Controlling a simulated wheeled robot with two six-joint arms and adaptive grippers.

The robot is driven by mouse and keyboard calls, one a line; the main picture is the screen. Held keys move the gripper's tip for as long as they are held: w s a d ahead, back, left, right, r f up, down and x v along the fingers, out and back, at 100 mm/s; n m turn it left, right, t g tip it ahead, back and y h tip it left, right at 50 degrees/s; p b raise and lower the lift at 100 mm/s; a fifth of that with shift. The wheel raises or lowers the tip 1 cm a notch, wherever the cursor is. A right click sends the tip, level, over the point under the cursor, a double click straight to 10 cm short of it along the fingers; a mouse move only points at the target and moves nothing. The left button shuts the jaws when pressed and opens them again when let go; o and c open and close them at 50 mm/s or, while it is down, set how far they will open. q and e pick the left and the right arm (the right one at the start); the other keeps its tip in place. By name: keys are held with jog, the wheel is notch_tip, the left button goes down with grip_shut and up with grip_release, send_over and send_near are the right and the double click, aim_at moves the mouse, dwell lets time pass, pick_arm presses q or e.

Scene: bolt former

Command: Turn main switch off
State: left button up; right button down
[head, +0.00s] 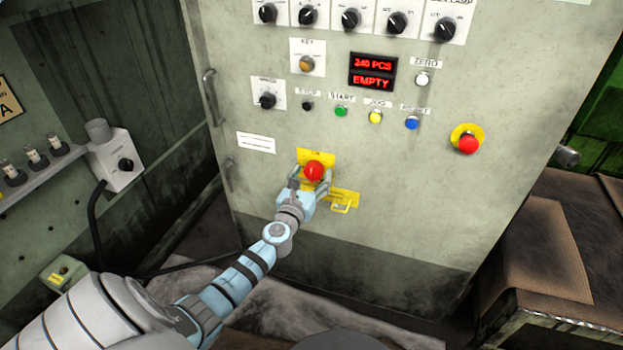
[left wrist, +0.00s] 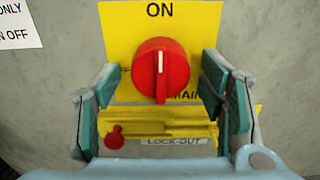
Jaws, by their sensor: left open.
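The main switch is a red rotary knob (head: 314,171) on a yellow plate (head: 329,158), low on the front of the grey cabinet. In the left wrist view the red knob (left wrist: 160,70) has its white mark pointing up to "ON" on the yellow plate (left wrist: 205,20). My left gripper (head: 309,180) is at the knob. In the left wrist view my left gripper (left wrist: 163,95) is open, with one finger on each side of the knob and visible gaps between. The "OFF" label is partly hidden by the left finger. My right gripper is not in view.
Below the knob is a yellow lock-out piece (head: 343,200). A red emergency button (head: 468,143) sits to the right. Coloured push buttons, such as a green one (head: 341,111), and a lit red display (head: 372,72) are above. A cabinet handle (head: 211,96) stands out at left.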

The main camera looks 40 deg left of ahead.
pick_arm(q)
jog(key=shift+w, duration=0.1)
jog(key=shift+c, duration=0.3)
jog(key=c, duration=1.1)
